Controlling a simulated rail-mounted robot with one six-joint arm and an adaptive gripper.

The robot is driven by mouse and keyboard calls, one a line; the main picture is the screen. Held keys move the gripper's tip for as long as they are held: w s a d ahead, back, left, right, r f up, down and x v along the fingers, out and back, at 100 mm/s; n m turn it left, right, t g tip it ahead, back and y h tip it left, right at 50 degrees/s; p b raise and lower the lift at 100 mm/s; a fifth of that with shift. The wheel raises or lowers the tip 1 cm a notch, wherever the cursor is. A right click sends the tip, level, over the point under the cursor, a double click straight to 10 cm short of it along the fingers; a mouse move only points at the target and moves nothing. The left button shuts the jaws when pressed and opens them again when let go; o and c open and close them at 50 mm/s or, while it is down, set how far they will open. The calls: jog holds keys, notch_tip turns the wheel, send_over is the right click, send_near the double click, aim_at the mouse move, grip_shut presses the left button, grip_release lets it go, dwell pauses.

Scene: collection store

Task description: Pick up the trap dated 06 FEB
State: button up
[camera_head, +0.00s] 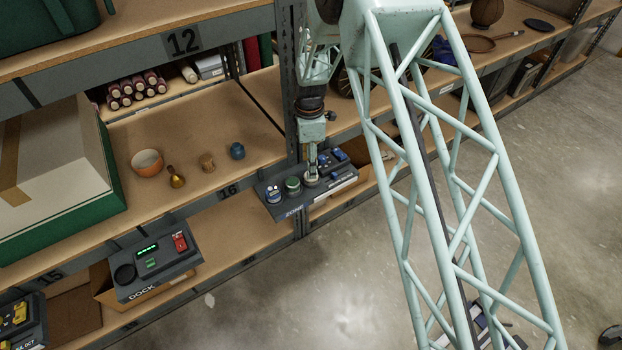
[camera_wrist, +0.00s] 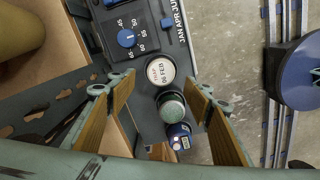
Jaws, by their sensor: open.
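In the wrist view a round trap with a white top reading 06 FEB (camera_wrist: 160,71) stands on a dark panel (camera_wrist: 148,100). A round item with a green, mesh-like top (camera_wrist: 171,106) stands beside it, and a dark blue item with a pale label (camera_wrist: 178,138) is beyond that in the row. My gripper (camera_wrist: 163,88) is open, with its tan-padded fingers apart on either side of the row and nothing held. In the head view my gripper (camera_head: 312,176) points down over the ZONE panel (camera_head: 268,207), at the right end of the row of round items.
The panel carries a blue dial (camera_wrist: 127,38) and a month slider. The panel juts from the shelf front beside a metal upright (camera_head: 290,110). A bowl (camera_head: 147,162), a small bottle (camera_head: 176,178) and a blue jar (camera_head: 237,151) stand left. A DOCK panel (camera_head: 155,270) is lower left.

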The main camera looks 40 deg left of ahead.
dwell(0.3)
jog(key=shift+d+f+b, duration=0.1)
jog(key=shift+f+b, duration=0.5)
jog(key=shift+f, duration=2)
jog(key=c, duration=0.9)
